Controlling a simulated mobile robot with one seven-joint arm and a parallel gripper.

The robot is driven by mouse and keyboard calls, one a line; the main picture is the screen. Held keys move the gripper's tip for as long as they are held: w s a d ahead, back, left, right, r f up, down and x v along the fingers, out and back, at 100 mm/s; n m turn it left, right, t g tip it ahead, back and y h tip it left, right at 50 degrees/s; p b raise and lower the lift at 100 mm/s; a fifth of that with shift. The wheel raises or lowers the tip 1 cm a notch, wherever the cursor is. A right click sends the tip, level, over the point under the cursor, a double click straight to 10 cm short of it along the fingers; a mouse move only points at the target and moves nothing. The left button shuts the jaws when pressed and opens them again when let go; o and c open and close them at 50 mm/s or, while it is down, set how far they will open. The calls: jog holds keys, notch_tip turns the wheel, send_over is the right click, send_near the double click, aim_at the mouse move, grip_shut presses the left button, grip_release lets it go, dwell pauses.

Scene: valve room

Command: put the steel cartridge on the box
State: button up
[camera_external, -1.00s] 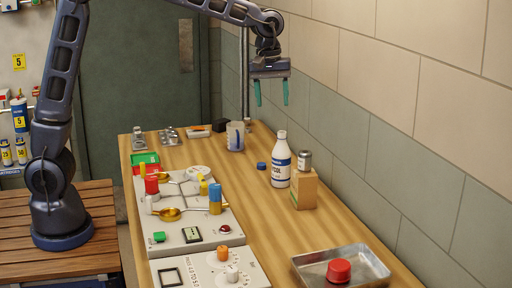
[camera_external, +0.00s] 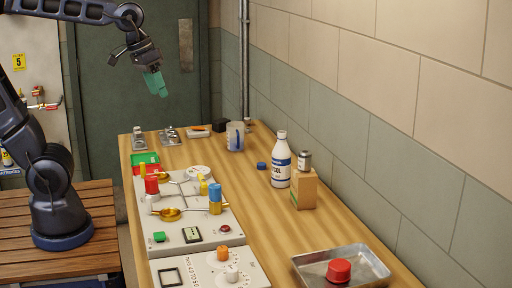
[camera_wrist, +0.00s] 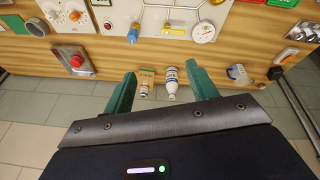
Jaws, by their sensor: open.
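The steel cartridge (camera_external: 304,160) is a small grey cylinder with a pale label. It stands upright on top of the cardboard box (camera_external: 303,190), near the wall side of the wooden table. In the wrist view the cartridge (camera_wrist: 144,90) and the box (camera_wrist: 147,75) show small and far off, between the finger tips. My gripper (camera_external: 156,84) has green fingers and hangs in the air beyond the table's far left end, well away from the box. It is open and empty; both fingers show apart in the wrist view (camera_wrist: 161,88).
A white bottle (camera_external: 281,160) stands just left of the box, with a blue cap (camera_external: 261,166) lying nearby. A metal tray (camera_external: 374,267) holding a red knob (camera_external: 339,270) is at the front right. Valve panels (camera_external: 190,237) fill the table's left side. The wood between is mostly clear.

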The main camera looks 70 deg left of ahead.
jog(key=s+f+m+t, duration=0.1)
jog(key=s+f+m, duration=0.2)
jog(key=s, duration=0.6)
jog(key=shift+a+f, duration=0.2)
jog(key=shift+f, duration=0.25)
dwell(0.6)
